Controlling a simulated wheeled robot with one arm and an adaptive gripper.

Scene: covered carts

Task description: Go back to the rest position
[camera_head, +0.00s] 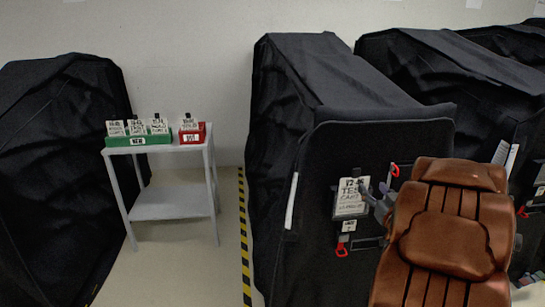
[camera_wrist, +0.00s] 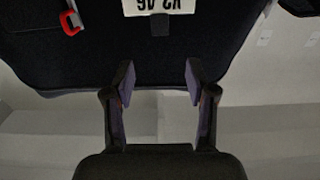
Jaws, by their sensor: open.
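My gripper (camera_wrist: 158,75) is open and empty in the wrist view, its two fingers apart with nothing between them. In the head view my gripper (camera_head: 377,204) shows as grey fingers beside a white label card (camera_head: 351,197) on the front of the covered cart (camera_head: 380,150). The card also shows upside down at the top of the wrist view (camera_wrist: 158,6), beyond the fingertips, with a dark clip under it. My brown arm covers the right part of the cart front.
A grey stand (camera_head: 170,203) on the left holds a green tray (camera_head: 138,140) with several cards and a red tray (camera_head: 192,138) with a card. Black covered carts stand at left and right. Yellow-black tape (camera_head: 244,240) marks the floor between stand and cart.

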